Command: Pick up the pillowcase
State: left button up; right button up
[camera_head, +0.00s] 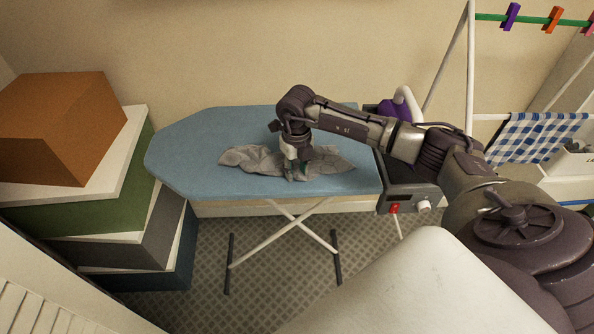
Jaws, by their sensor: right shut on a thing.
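A grey, crumpled pillowcase (253,159) lies on the blue ironing board (200,145). My right gripper (296,172) points down at the middle of the pillowcase and is shut on its cloth. The cloth spreads out on both sides of the gripper and still rests on the board. The fingers hide part of the fold they hold. My left gripper does not show.
Stacked boxes, with an orange box (65,125) on top, stand left of the board. A purple iron (393,108) is at the board's right end. A drying rack with a blue checked cloth (537,137) stands at the right.

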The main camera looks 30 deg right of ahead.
notch_tip(320, 180, up, 11)
jog(key=p, duration=0.7)
jog(key=shift+a+r, duration=0.1)
jog(key=shift+r, duration=0.1)
grip_shut()
jog(key=shift+w+f, duration=0.1)
jog(key=shift+f, duration=0.05)
notch_tip(320, 180, up, 27)
jog(key=p, duration=0.8)
jog(key=shift+p, duration=0.4)
